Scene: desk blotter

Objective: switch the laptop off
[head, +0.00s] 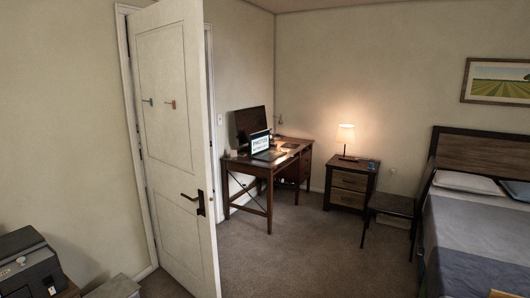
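The laptop (261,142) stands open on the wooden desk (245,168) at the far side of the room. Its screen is lit, light-coloured with dark text too small to read. The desk stands against the wall, just right of the open door's edge. Neither of my grippers shows in the head view, and no arm is near the laptop.
A white door (175,130) stands open at the left, with a dark handle (195,202). Carpet (300,250) is clear up to the desk. A nightstand (350,184) with a lit lamp (345,135), a chair (392,204) and a bed (470,230) fill the right.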

